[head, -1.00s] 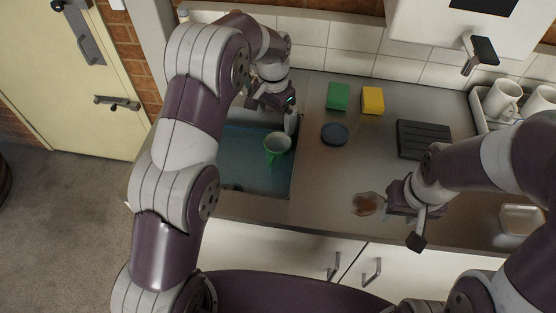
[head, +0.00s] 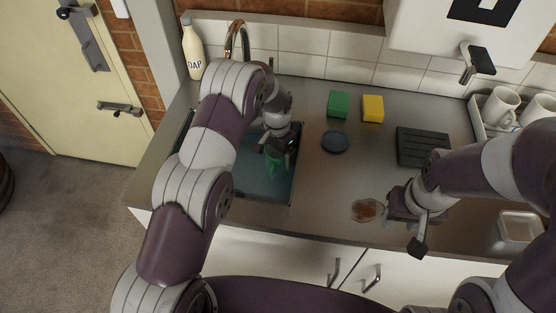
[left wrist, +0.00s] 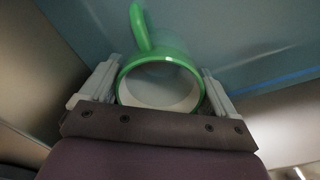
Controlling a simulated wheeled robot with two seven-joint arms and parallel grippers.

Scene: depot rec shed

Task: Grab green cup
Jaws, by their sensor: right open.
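The green cup (head: 273,163) stands in the sink, partly hidden under my left gripper (head: 277,143) in the head view. In the left wrist view the cup (left wrist: 160,55) has a green rim and handle and a pale inside. The handle points away from the gripper's palm. The fingers of my left gripper (left wrist: 160,88) lie on either side of the cup, very close to its wall. I cannot tell whether they press on it. My right gripper (head: 402,222) is open and empty above the counter's front, beside a brown spill.
The sink (head: 240,180) has a blue-grey basin. On the counter are a green sponge (head: 338,104), a yellow sponge (head: 373,108), a dark blue round dish (head: 335,140) and a black ridged mat (head: 423,147). A soap bottle (head: 192,50) stands behind the sink. White mugs (head: 500,106) sit in a rack at right.

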